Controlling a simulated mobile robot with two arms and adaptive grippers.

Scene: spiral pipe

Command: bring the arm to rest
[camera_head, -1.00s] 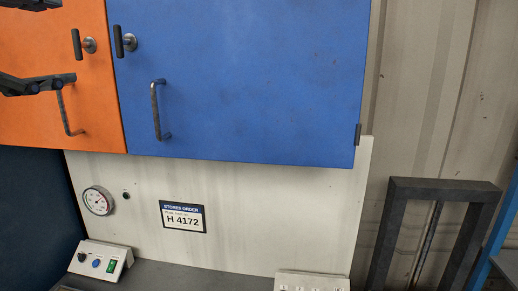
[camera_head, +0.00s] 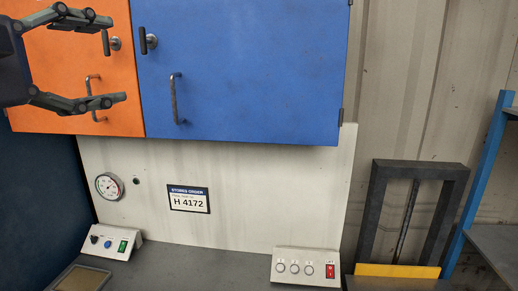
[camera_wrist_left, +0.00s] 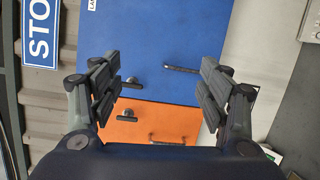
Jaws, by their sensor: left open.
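My left gripper (camera_head: 118,59) is at the upper left of the head view, in front of the orange cabinet door (camera_head: 60,110). Its fingers are spread wide with nothing between them. In the left wrist view the open fingers (camera_wrist_left: 162,90) frame the orange door (camera_wrist_left: 180,122) and the blue cabinet door (camera_wrist_left: 160,60). Both doors look shut, each with a bar handle and a dark turn knob. I cannot tell from these views whether the fingers touch the orange door. My right gripper is not in view.
Below the cabinets are a round gauge (camera_head: 109,186) and an H 4172 sign (camera_head: 189,199). Two control boxes, one at the left (camera_head: 114,242) and one with a red switch (camera_head: 305,268), stand on the grey worktop (camera_head: 200,268). A dark frame (camera_head: 457,180) and blue-posted shelf (camera_head: 490,160) stand right.

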